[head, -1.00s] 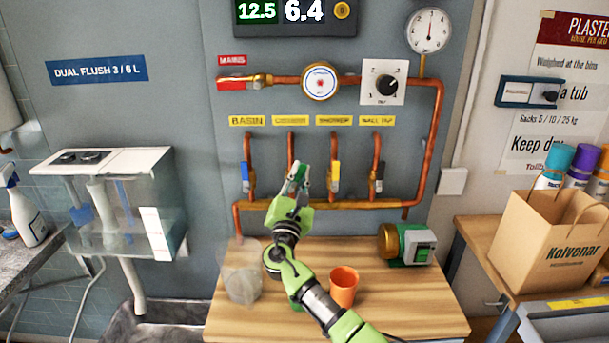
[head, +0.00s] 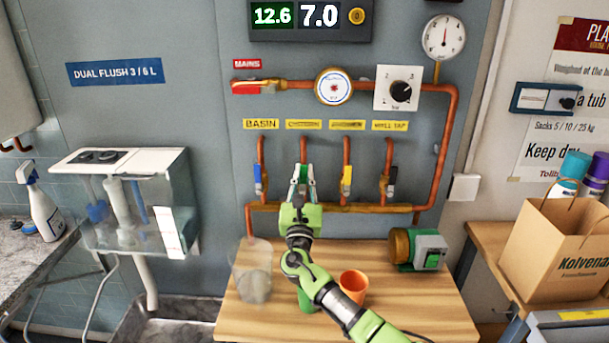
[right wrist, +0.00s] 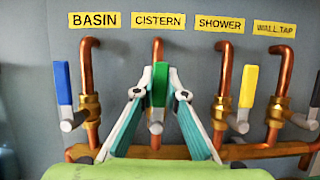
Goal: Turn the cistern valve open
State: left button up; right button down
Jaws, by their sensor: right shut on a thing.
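The cistern valve's green handle (right wrist: 158,86) stands upright in the right wrist view, in line with its copper pipe, below the yellow CISTERN label (right wrist: 159,21). My right gripper (head: 303,176) is at this valve in the head view, and in the right wrist view its two fingers (right wrist: 159,92) are closed in on either side of the green handle. In the head view the fingers mostly hide the handle. My left gripper is in neither view.
The blue basin handle (right wrist: 63,83) is to the left, the yellow shower handle (right wrist: 248,87) to the right and the black wall tap handle (right wrist: 316,92) farther right. A clear container (head: 252,272), orange cup (head: 353,287) and green pump (head: 424,250) stand on the bench (head: 400,300).

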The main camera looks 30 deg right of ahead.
jog(key=c, duration=2)
grip_release()
jog(key=v, duration=1.2)
jog(key=shift+r, duration=0.1)
jog(key=shift+y, duration=0.3)
